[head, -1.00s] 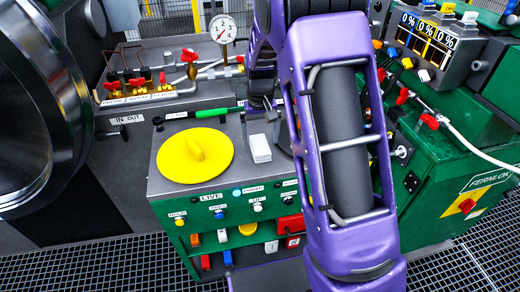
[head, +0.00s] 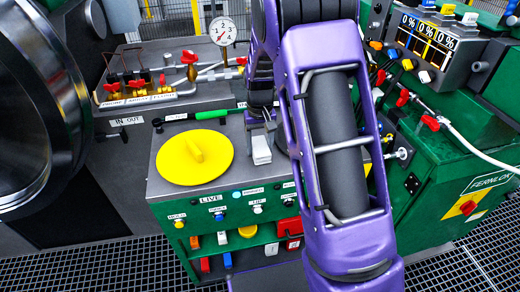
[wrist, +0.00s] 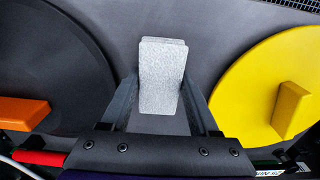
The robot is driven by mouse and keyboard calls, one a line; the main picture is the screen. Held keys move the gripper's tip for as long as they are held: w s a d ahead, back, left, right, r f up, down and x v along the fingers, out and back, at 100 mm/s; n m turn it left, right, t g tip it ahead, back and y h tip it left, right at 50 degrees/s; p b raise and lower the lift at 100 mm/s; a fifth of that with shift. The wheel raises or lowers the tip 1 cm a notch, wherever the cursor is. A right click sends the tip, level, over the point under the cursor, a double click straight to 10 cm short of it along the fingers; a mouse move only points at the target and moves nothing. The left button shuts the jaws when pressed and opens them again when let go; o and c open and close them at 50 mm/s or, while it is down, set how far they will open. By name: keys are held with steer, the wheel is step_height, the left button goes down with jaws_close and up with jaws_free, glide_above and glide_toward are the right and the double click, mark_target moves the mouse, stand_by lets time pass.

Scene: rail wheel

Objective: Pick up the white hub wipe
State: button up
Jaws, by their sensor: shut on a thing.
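The white hub wipe (head: 261,151) is a small pale block on the grey console top, just right of the yellow disc. It also shows in the wrist view (wrist: 161,78), grey-white and speckled, between my two dark fingers. My gripper (wrist: 162,95) is shut on the wipe, with one finger against each side. In the head view my gripper (head: 261,128) is above and behind the wipe, partly hidden by my purple arm. I cannot tell whether the wipe is clear of the surface.
The yellow disc (head: 180,165) with its raised handle lies left of the wipe. A dark disc (wrist: 40,75) with an orange handle lies on its other side. A green-handled tool (head: 210,115) lies behind. A pressure gauge (head: 222,31) and red-handled valves (head: 189,58) stand at the back.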

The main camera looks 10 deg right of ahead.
mark_target(260, 146)
step_height(260, 146, up, 10)
steer(key=shift+r+p, duration=0.1)
steer(key=shift+p, duration=0.75)
